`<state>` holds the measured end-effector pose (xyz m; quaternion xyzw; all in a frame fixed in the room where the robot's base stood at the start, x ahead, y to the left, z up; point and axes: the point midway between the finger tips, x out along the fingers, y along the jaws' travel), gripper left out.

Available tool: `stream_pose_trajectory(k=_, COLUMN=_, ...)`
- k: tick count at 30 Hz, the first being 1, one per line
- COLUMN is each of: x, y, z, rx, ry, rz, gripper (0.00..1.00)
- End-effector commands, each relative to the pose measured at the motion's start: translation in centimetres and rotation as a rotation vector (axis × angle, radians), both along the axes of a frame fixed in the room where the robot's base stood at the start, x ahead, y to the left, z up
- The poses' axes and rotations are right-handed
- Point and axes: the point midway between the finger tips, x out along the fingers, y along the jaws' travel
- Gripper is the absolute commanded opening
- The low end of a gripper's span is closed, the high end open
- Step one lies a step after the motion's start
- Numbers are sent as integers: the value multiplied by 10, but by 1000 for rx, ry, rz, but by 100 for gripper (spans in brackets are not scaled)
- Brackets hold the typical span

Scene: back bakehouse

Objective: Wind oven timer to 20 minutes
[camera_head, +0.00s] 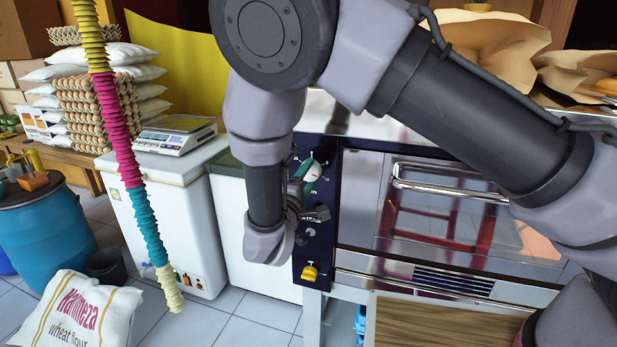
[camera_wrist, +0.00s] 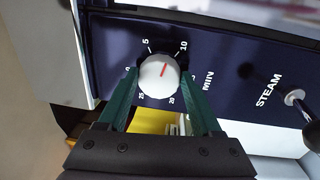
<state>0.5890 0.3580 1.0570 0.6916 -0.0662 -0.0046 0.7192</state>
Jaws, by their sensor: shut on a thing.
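The timer knob (camera_wrist: 157,79) is a white round dial on the oven's dark blue panel (camera_wrist: 215,62). In the wrist view its red mark points between 5 and 10, closer to 10. The 20 and 25 labels show at its lower side, between my fingers. My gripper (camera_wrist: 158,82) has its green fingers shut on the knob, one on each side. In the head view my gripper (camera_head: 308,172) is at the upper part of the panel, and my arm hides much of it and the knob.
A STEAM lever (camera_wrist: 294,97) sticks out beside the timer. A yellow knob (camera_head: 310,272) is low on the panel. The oven door (camera_head: 440,205) is right of it. A white chest freezer (camera_head: 165,220) with a scale (camera_head: 178,134) stands left. A striped hanging column (camera_head: 125,150) is in front.

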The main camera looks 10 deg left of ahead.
Motion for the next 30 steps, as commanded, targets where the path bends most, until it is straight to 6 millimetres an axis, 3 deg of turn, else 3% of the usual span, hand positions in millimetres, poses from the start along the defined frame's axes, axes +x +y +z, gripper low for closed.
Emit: stream_pose_trajectory(k=30, x=0, y=4, z=-2, rx=960, ry=-73, rz=0, gripper=10)
